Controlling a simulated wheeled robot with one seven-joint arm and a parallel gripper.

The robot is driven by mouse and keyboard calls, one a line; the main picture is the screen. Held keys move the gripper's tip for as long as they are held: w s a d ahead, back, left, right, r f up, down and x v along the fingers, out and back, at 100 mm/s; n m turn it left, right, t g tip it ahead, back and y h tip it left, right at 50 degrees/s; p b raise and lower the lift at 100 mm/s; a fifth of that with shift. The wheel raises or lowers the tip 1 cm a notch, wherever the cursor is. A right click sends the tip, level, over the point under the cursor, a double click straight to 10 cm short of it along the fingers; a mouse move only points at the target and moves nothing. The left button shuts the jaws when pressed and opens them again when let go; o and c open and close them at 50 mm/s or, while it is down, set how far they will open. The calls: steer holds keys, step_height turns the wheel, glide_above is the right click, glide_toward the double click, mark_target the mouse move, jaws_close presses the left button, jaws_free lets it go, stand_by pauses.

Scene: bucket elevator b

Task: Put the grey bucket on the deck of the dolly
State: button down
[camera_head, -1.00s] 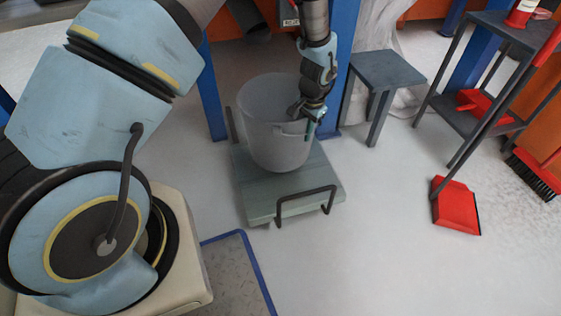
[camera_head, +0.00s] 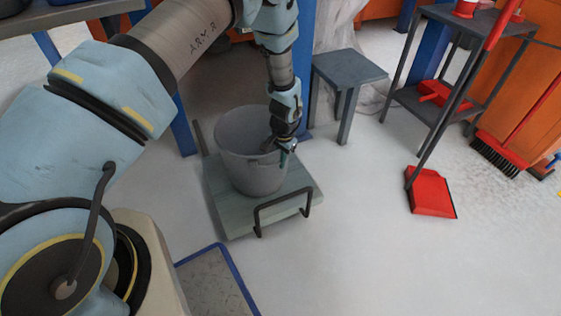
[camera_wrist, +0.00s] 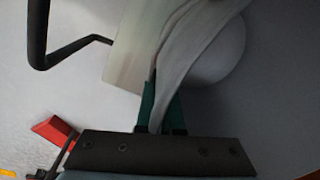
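The grey bucket (camera_head: 245,160) is upright over the deck of the dolly (camera_head: 223,210) in the head view. Its base appears to be on the deck, though I cannot make out the contact line for certain. My gripper (camera_head: 284,150) is at the bucket's right rim. In the wrist view, the green fingers of my gripper (camera_wrist: 160,98) are closed around the pale bucket wall (camera_wrist: 188,45). The wooden-looking dolly deck (camera_wrist: 128,55) shows beyond it. The far side of the deck is partly hidden by the bucket.
The dolly has dark upright handles (camera_head: 282,204). A grey stool (camera_head: 350,68) and a blue post stand behind it. A red dustpan (camera_head: 430,193) and a shelf stand (camera_head: 445,107) are to the right. A blue-edged mat (camera_head: 215,285) lies in front. Floor right of the dolly is clear.

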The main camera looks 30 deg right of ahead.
steer(key=c, duration=1.5)
jaws_free()
steer(key=shift+f, duration=0.15)
steer(key=o, duration=0.4)
steer(key=r, duration=0.4)
steer(key=r+p, duration=0.1)
steer(key=r, duration=0.3)
steer(key=s+r+p, duration=0.1)
steer(key=r, duration=0.3)
steer(key=shift+d+r, duration=0.15)
steer(key=shift+r, duration=0.05)
